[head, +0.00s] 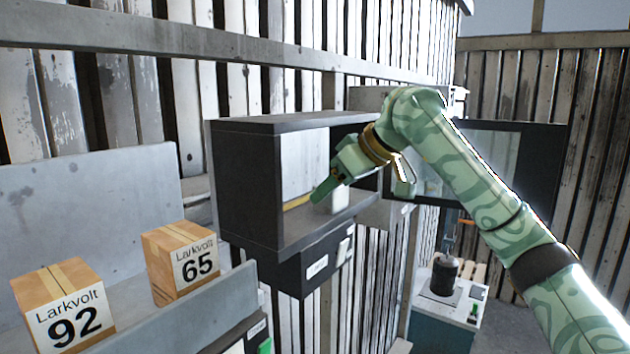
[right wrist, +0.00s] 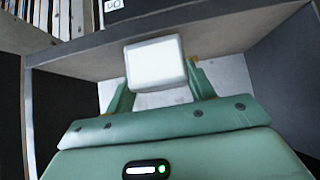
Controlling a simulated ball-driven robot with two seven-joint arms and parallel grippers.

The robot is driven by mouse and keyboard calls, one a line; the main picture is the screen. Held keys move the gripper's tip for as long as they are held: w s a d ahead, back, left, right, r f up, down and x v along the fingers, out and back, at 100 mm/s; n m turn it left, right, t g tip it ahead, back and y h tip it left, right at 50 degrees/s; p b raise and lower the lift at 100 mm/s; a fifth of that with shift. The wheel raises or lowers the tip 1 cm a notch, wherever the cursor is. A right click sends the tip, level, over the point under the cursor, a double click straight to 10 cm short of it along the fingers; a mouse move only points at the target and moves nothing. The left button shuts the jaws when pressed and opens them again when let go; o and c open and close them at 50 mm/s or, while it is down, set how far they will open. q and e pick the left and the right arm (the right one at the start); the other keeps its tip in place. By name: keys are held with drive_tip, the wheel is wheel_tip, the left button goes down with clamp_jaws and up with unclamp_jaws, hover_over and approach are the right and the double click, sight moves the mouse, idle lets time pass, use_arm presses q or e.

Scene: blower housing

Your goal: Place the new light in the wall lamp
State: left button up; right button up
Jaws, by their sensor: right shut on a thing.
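The new light appears to be a white, rounded block (head: 340,200), seen at the front of the dark open housing. It also shows in the right wrist view (right wrist: 155,63). My right gripper (head: 328,190) is shut on it, with green fingers on either side. The wall lamp seems to be this dark box-shaped housing (head: 248,188) on the plank wall, its front open. The gripper reaches into its opening from the right. A yellowish strip shows inside, partly hidden by the gripper. I cannot tell whether the light touches the housing. My left gripper is not in view.
Cartons marked Larkvolt 92 (head: 62,305) and Larkvolt 65 (head: 183,262) stand on a grey shelf at left. A dark-framed glass door (head: 540,170) stands open behind my right arm. A bench with a black cylinder (head: 445,275) is at lower right.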

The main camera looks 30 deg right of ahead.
drive_tip(key=w, duration=0.1)
drive_tip(key=w+a, duration=0.1)
drive_tip(key=w+p, duration=0.1)
drive_tip(key=shift+w+a, duration=0.25)
drive_tip(key=shift+w, duration=0.05)
drive_tip(key=shift+w+a+f, duration=0.1)
drive_tip(key=shift+w, duration=0.15)
drive_tip(key=shift+w+f, duration=0.1)
drive_tip(key=shift+s, duration=0.35)
drive_tip(key=o, duration=0.9)
drive_tip(key=shift+o, duration=0.6)
drive_tip(key=shift+w+f, duration=0.1)
drive_tip(key=shift+w, duration=0.1)
drive_tip(key=shift+s+r, duration=0.25)
drive_tip(key=shift+r, duration=0.1)
drive_tip(key=s+d+b, duration=0.2)
drive_tip(key=s+d, duration=0.3)
drive_tip(key=s, duration=0.6)
drive_tip(key=shift+s+r+b, duration=0.2)
drive_tip(key=shift+s+b, duration=0.1)
drive_tip(key=shift+b, duration=0.1)
